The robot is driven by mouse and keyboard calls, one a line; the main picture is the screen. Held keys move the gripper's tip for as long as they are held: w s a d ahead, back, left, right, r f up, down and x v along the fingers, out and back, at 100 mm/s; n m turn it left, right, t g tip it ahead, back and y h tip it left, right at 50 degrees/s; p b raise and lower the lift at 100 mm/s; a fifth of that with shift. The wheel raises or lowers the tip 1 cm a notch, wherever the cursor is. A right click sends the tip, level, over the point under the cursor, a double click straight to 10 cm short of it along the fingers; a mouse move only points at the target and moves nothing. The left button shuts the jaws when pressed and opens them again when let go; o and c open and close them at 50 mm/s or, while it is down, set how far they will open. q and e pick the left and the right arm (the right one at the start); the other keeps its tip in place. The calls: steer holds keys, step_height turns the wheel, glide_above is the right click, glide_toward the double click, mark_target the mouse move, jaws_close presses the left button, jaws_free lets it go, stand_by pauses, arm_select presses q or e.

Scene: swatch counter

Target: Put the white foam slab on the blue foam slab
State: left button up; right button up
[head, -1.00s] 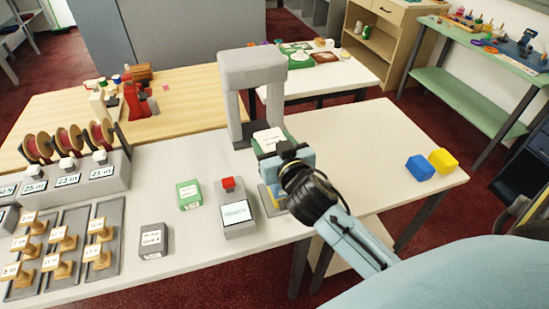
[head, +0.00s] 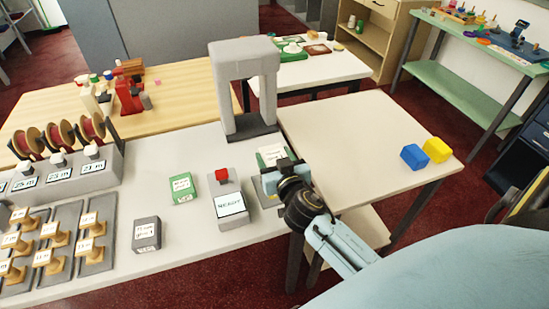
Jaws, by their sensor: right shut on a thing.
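My right gripper (head: 270,181) is shut on a green-edged slab with a white label (head: 271,154), near the grey arch at the counter's right part. The arm and wrist hide part of this slab, and I cannot tell whether it touches what is below. A blue block (head: 414,156) lies on the right side table, apart from the gripper; it is the only blue slab-like thing in view. I see no plain white slab. My left gripper is not in view.
A yellow block (head: 437,149) lies beside the blue one. A grey arch (head: 243,85) stands behind my gripper. A READY box with a red button (head: 228,205), a green slab (head: 183,188) and a grey slab (head: 147,235) stand to the left. The right table's middle (head: 345,125) is clear.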

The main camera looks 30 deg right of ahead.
steer(key=shift+f, duration=0.1)
steer(key=o, duration=0.9)
steer(key=shift+o, duration=0.2)
steer(key=v, duration=1.2)
steer(key=shift+b, duration=0.45)
